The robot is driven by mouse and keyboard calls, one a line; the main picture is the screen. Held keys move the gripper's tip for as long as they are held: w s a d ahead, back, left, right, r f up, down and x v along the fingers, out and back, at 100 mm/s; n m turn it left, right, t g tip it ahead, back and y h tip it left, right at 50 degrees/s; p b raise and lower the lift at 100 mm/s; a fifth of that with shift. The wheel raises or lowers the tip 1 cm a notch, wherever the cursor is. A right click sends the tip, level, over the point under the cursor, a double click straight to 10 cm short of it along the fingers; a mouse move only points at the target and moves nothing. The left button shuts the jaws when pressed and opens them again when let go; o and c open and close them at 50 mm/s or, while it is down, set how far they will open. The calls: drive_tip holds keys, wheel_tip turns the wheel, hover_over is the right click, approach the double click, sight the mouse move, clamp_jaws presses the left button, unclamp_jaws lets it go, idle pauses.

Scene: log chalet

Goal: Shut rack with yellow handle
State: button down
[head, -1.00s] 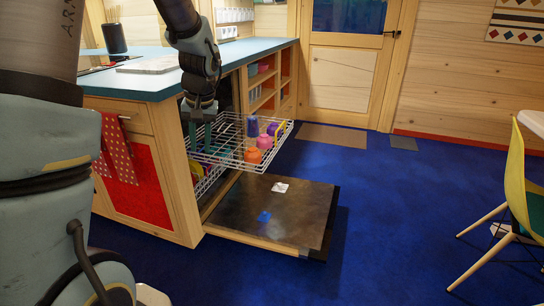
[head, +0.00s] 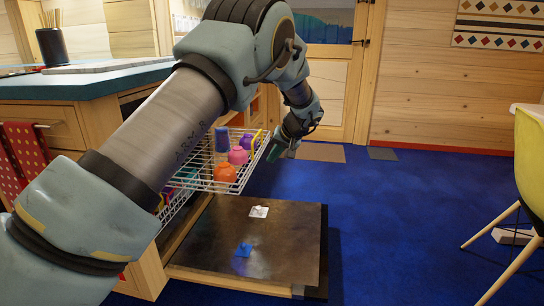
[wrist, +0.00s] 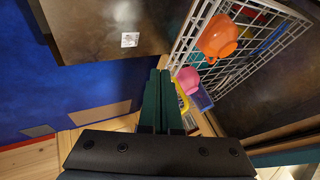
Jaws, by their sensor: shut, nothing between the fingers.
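The white wire rack (head: 205,187) is pulled out from the dishwasher under the counter, above its lowered door. It holds an orange cup (head: 225,173), a pink cup (head: 238,155) and other cups. The yellow handle (head: 257,141) is on its outer front edge. My gripper (head: 272,155) is shut and empty, just outside that edge, close to the handle. In the wrist view its green fingers (wrist: 157,75) lie together beside the rack (wrist: 188,35). A bit of the yellow handle (wrist: 182,98) shows beside them. Contact cannot be told.
The dark dishwasher door (head: 270,225) lies open below the rack. A lower wire rack (head: 172,210) is partly hidden behind my arm. The counter (head: 70,85) is at left. A yellow chair (head: 528,150) stands at right. The blue floor between is clear.

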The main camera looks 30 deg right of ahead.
drive_tip(key=shift+w+a+f+b, duration=0.15)
drive_tip(key=shift+w+a+f, duration=0.45)
drive_tip(key=shift+w+f, duration=0.3)
drive_tip(key=shift+w+a+f+b, duration=0.15)
drive_tip(key=shift+w+a+f, duration=0.5)
drive_tip(key=shift+w, duration=0.5)
drive_tip(key=shift+w+a+f+b, duration=0.15)
drive_tip(key=shift+w+a+f, duration=0.4)
drive_tip(key=shift+w+f, duration=0.35)
drive_tip(key=shift+w+r, duration=0.1)
drive_tip(key=shift+w, duration=0.1)
